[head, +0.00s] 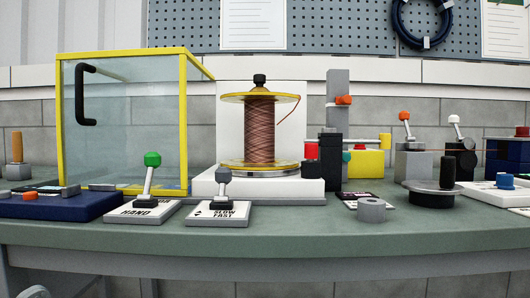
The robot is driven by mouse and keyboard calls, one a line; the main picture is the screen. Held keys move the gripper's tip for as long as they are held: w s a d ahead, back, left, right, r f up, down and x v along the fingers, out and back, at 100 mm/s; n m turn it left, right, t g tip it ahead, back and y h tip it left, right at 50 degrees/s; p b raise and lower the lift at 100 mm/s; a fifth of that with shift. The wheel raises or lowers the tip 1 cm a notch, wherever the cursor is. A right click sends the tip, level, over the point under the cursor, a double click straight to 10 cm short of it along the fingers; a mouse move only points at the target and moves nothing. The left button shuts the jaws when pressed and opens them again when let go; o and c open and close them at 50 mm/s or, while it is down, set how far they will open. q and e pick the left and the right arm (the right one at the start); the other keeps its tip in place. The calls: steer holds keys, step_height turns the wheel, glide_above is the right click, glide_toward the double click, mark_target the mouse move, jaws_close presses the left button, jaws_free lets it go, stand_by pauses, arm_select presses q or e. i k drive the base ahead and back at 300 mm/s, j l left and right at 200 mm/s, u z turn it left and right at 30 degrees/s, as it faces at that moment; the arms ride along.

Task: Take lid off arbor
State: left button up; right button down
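A spool of copper wire (260,130) with yellow flanges stands upright on a white base (205,186) in the middle of the bench. A small black knob (259,80) sits on top of the spool, at its centre axis; the arbor inside is hidden by the spool. Neither of my grippers is in view.
A clear guard with a yellow frame (183,120) and black handle stands left of the spool. Switch boxes crowd the right.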

mark_target(259, 80)
steer(key=k+l+u, duration=0.15)
steer(key=l, duration=0.25)
steer(key=k+l+u, duration=0.35)
steer(key=k+l, duration=0.15)
steer(key=l, duration=0.2)
